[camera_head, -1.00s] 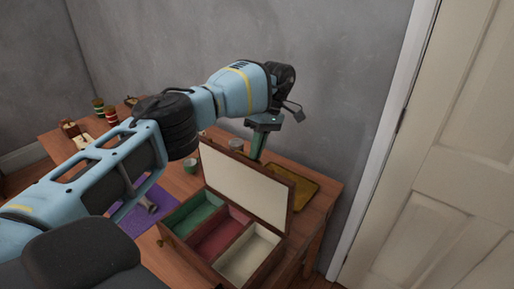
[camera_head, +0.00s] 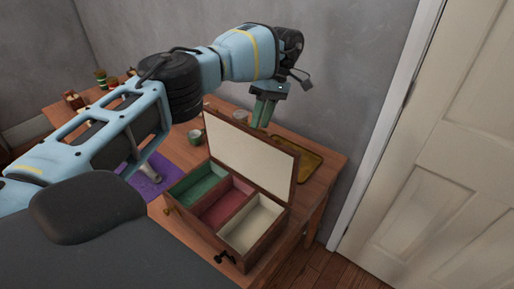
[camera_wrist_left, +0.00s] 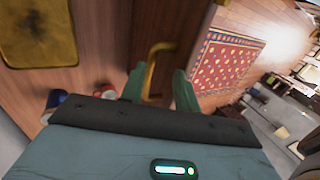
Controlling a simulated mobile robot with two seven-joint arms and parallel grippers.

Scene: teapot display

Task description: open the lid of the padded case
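The padded case (camera_head: 247,254) is a wooden box on the table. Its lid (camera_head: 249,150) stands up, tilted back, with the cream lining facing me. Green, red and cream compartments show inside. My left gripper (camera_head: 264,108) is above and behind the lid's top edge, apart from it. In the left wrist view the left gripper (camera_wrist_left: 158,90) has its green fingers apart. A curved brass handle (camera_wrist_left: 153,68) shows between or beyond them; whether it touches them is unclear. My right gripper is not recognisable in view.
A yellow tray (camera_head: 311,165) lies behind the case at right; it also shows in the left wrist view (camera_wrist_left: 38,32). A small green cup (camera_head: 195,137) stands left of the lid, near a purple cloth (camera_head: 150,186). A small black part (camera_head: 225,258) shows at the case's front.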

